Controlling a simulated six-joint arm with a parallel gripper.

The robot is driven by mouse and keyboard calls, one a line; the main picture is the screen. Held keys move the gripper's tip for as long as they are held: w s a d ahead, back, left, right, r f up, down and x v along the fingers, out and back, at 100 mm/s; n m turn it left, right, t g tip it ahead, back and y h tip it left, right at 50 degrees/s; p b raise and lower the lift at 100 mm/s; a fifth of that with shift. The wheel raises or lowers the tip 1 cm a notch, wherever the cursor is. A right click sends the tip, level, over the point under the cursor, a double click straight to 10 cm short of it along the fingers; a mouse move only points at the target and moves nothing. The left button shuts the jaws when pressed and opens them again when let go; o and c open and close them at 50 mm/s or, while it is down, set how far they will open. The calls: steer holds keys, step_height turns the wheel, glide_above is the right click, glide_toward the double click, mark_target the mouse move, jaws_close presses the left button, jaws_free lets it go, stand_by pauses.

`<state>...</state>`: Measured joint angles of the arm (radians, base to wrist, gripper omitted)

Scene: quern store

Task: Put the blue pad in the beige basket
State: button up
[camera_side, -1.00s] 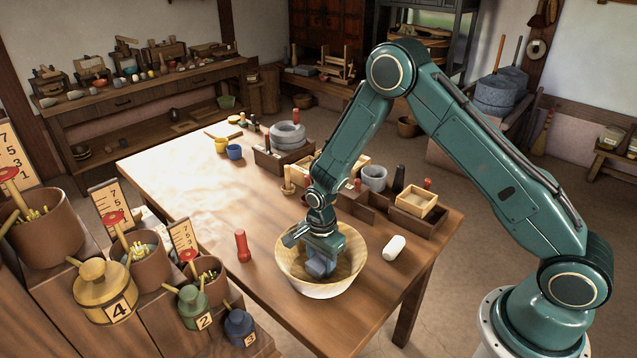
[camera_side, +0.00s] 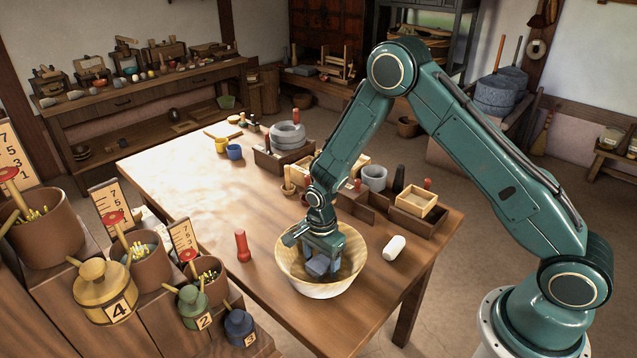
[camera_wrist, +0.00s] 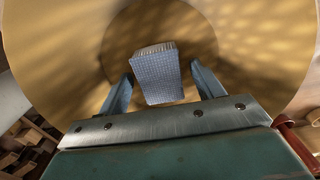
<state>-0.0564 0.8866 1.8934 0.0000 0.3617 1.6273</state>
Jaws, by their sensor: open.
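The blue pad (camera_side: 318,265) is a small grey-blue block inside the beige basket (camera_side: 320,291), a round bowl-shaped vessel near the front edge of the table. In the wrist view the pad (camera_wrist: 157,74) shows between the two fingers, with a gap on each side, over the basket's tan inside (camera_wrist: 60,60). My gripper (camera_side: 321,262) points down into the basket from above. In the wrist view its fingers (camera_wrist: 162,80) are open around the pad. Whether the pad rests flat on the basket's bottom is hard to tell.
A red peg (camera_side: 242,245) stands left of the basket and a white cylinder (camera_side: 394,248) lies right of it. Wooden trays (camera_side: 416,202) and a grey cup (camera_side: 374,178) stand behind. Yellow (camera_side: 221,145) and blue cups (camera_side: 234,152) are farther back. The table's left part is clear.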

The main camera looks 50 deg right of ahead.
step_height(320, 180, up, 12)
stand_by(0.6)
stand_by(0.5)
step_height(320, 180, up, 10)
steer(key=n+t, duration=0.1)
steer(key=n, duration=0.3)
glide_above(321, 261)
steer(key=s, duration=0.4)
steer(key=s+d+r+n+t, duration=0.1)
steer(key=s+r+n+t, duration=0.1)
steer(key=s+r+n, duration=0.35)
steer(key=s+r+n+t, duration=0.1)
steer(key=s+r+n, duration=0.1)
steer(key=s, duration=0.3)
steer(key=s+d+r+n, duration=0.1)
steer(key=s+r+n, duration=0.2)
steer(key=s, duration=0.3)
steer(key=s+r+n+t, duration=0.1)
steer(key=s+r+n, duration=0.2)
steer(key=s, duration=0.2)
steer(key=shift+s+d+r+t, duration=0.2)
steer(key=shift+s+t, duration=0.1)
steer(key=shift+s, duration=0.1)
